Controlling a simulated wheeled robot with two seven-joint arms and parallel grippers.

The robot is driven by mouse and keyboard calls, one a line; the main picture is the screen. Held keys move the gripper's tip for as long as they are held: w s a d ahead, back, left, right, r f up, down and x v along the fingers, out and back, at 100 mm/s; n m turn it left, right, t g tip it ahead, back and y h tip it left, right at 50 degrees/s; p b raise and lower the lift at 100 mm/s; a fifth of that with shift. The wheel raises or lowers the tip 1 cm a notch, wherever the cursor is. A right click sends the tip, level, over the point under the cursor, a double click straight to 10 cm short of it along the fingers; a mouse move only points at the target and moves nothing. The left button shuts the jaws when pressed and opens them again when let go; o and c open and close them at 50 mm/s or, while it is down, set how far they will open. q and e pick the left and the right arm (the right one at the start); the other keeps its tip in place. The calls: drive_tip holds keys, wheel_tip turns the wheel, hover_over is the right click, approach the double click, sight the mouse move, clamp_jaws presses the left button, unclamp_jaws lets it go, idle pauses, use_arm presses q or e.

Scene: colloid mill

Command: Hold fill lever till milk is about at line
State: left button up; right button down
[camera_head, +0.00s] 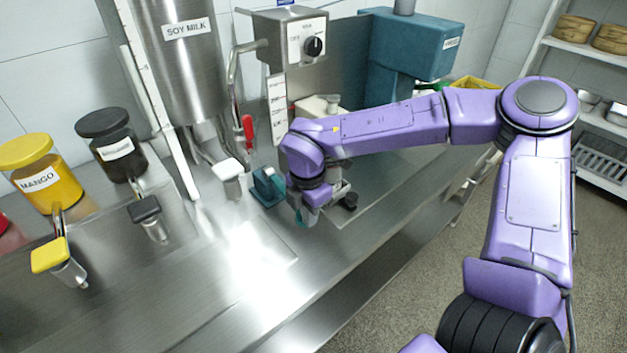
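A steel tank labelled SOY MILK (190,65) stands at the back, with a pale scale strip (150,85) along its left side. A white lever-like block (228,169) is on the outlet below it. A red handle (248,128) stands upright beside a bent steel pipe (234,85). My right gripper (318,204) is low over the counter, right of the white block and apart from it. Its wrist hides its fingers, so I cannot tell its opening or contact. A small teal piece shows just beneath it. No milk level is visible. My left gripper is out of view.
A control box with a black knob (313,46) and a teal machine housing (411,45) stand behind my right arm. Yellow mango (40,172) and black-lidded (112,145) dispensers are at left. A teal block (268,187) is near my gripper. The front steel counter (190,300) is clear.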

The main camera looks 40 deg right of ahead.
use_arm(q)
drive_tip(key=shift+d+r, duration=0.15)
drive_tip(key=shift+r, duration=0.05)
use_arm(e)
drive_tip(key=s+r, duration=0.4)
drive_tip(key=r, duration=0.9)
drive_tip(key=shift+w, duration=0.1)
drive_tip(key=shift+f, duration=0.1)
